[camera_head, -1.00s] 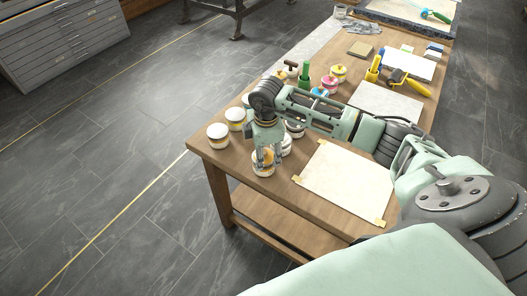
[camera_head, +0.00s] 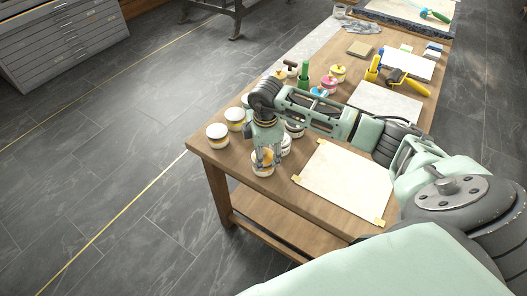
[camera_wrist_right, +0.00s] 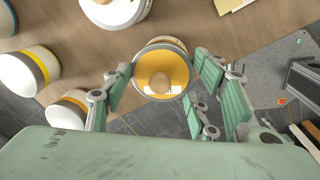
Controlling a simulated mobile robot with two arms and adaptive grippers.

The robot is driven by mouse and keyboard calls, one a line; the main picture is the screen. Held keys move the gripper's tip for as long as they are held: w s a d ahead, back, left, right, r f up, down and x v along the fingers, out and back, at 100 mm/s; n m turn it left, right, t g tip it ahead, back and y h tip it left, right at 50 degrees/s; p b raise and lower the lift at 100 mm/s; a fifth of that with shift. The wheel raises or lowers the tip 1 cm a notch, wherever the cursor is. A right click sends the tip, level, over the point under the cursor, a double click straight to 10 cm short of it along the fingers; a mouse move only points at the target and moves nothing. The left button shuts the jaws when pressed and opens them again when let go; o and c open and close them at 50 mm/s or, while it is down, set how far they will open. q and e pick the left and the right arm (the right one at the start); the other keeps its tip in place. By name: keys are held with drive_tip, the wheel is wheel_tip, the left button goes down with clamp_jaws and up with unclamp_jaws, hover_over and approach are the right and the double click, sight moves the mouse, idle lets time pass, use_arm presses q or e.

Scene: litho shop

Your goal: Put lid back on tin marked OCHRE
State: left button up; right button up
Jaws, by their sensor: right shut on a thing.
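A round ochre lid (camera_wrist_right: 178,70) with a pale knob in its middle shows in the right wrist view. My right gripper (camera_wrist_right: 165,74) has a finger on either side of it and is shut on it. In the head view my right gripper (camera_head: 267,160) points down at the table's near corner, over a white tin (camera_head: 262,171) with orange at its top. The fingers partly hide this tin. I cannot tell whether the lid is seated on it or just above, and no marking is readable. My left gripper is not in view.
White tins (camera_head: 217,136) with coloured bands stand close by on the left. A pale sheet (camera_head: 345,182) with taped corners lies to the right. Pink and yellow lidded tins (camera_head: 329,84), a green-handled tool (camera_head: 304,72) and a yellow-handled roller (camera_head: 408,83) are farther back. The table's front edge is close.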

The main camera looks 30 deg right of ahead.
drive_tip(key=shift+f, duration=0.1)
idle(0.7)
drive_tip(key=o, duration=1)
drive_tip(key=shift+o, duration=0.4)
drive_tip(key=o, duration=0.4)
drive_tip(key=shift+o, duration=0.2)
drive_tip(key=shift+r+p, duration=2.7)
drive_tip(key=shift+r, duration=0.85)
drive_tip(key=shift+c, duration=0.7)
